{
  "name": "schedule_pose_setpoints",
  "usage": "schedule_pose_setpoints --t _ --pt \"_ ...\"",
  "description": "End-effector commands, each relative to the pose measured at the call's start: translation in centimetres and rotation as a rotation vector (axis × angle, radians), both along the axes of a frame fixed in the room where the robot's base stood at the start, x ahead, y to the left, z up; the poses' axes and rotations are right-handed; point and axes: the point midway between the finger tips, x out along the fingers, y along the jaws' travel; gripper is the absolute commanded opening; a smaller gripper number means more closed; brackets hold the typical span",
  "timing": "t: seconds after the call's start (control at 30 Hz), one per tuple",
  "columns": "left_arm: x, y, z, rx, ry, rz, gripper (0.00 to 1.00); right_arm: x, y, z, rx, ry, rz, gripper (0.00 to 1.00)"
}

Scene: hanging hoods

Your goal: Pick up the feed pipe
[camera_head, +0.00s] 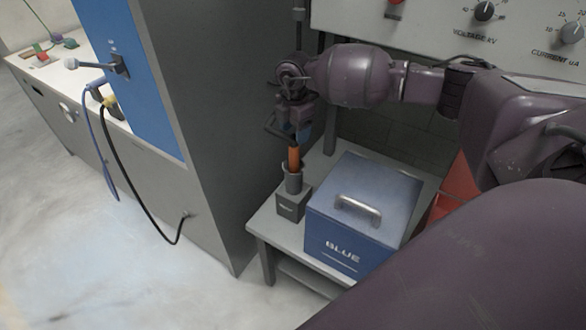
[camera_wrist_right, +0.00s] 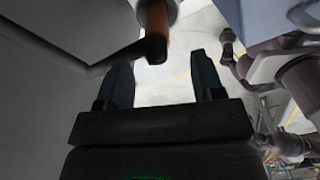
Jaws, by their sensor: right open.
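The feed pipe, which I take to be the upright orange-brown piece (camera_head: 294,158), stands in a grey holder (camera_head: 291,204) on the low table. It also shows in the right wrist view (camera_wrist_right: 155,32), with a dark end. My right gripper (camera_head: 294,136) is open, right at the top of the orange piece. In the right wrist view its two fingertips (camera_wrist_right: 160,68) lie on either side of the pipe's line, and the pipe's dark end shows around the gap's mouth. I cannot tell whether they touch. My left gripper is not in view.
A blue lidded box (camera_head: 365,200) marked BLUE, with a metal handle, stands just right of the holder on the grey table (camera_head: 268,226). A tall grey cabinet (camera_head: 205,110) rises at the left. A control panel (camera_head: 430,22) is behind. Hoses hang at the left.

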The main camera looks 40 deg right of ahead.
Motion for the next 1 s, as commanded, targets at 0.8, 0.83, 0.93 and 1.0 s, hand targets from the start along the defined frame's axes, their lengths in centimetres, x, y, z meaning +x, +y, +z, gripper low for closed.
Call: schedule_pose_setpoints --t 0.8,0.83,0.93,1.0 --pt "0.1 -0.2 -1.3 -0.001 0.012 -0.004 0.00 0.3 0.0 -8.8 0.002 0.001 0.002 0.62" --pt "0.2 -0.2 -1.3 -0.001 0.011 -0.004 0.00 0.3 0.0 -8.9 0.002 0.000 0.002 0.62" --pt "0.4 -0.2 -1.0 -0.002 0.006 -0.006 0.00 0.4 0.0 -8.8 0.001 -0.001 0.003 0.62" --pt "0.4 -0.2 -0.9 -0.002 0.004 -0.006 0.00 0.4 0.0 -8.7 0.001 -0.002 0.003 0.62"
